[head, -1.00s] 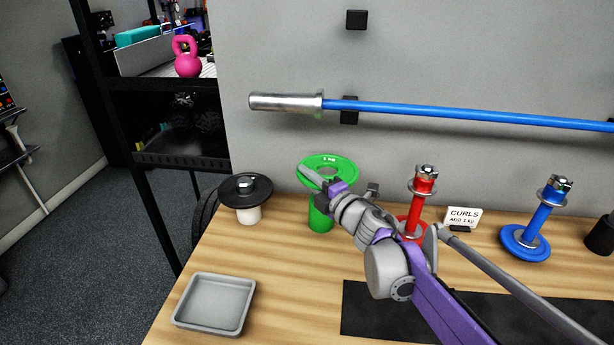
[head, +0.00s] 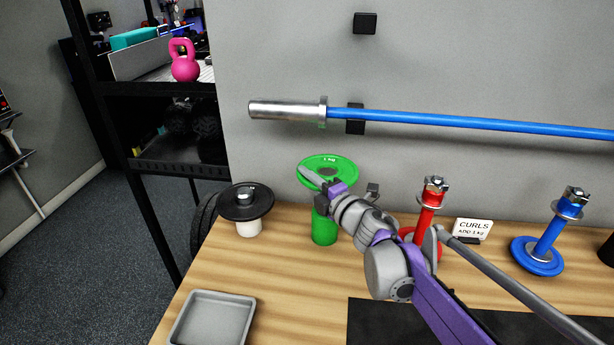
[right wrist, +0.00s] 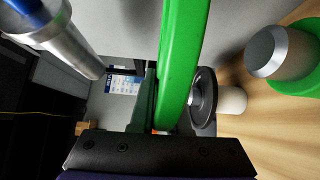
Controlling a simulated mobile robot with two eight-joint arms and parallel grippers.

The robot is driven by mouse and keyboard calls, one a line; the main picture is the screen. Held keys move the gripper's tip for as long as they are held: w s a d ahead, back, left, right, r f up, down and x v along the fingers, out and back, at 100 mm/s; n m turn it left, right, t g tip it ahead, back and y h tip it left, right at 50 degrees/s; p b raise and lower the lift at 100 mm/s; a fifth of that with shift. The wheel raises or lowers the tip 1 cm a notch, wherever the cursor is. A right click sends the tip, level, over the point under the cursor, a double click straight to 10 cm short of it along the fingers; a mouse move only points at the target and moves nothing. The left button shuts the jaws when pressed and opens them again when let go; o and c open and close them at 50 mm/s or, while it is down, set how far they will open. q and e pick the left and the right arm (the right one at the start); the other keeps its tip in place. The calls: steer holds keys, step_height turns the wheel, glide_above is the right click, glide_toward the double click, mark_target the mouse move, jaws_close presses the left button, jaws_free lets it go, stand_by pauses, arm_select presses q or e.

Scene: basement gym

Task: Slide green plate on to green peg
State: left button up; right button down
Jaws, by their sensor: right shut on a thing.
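The green plate (head: 343,163), a flat ring marked "1 KG", is pinched at its near edge by my right gripper (head: 324,184). In the right wrist view the plate (right wrist: 184,62) crosses the middle edge-on, between the fingers. The green peg (head: 324,229) stands upright on the bench, below the plate in the head view. In the right wrist view the peg's grey metal top (right wrist: 282,52) is to the right, apart from the plate. A grey round tip shows in the plate's hole in the head view. My left gripper is not in view.
A white peg (head: 249,228) bearing a black plate (head: 262,210) is close on the left. A red peg (head: 429,200), a "CURLS" card (head: 473,229) and a blue peg (head: 548,238) are to the right. A grey tray (head: 212,318) is in front. A blue bar (head: 450,122) hangs behind.

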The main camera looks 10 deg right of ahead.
step_height(320, 180, down, 7)
steer(key=shift+b, duration=0.3)
stand_by(0.8)
steer(key=shift+f, duration=0.25)
steer(key=shift+f+b, duration=1.5)
steer(key=shift+f, duration=0.45)
steer(key=c, duration=0.8)
jaws_free()
steer(key=shift+f, duration=0.1)
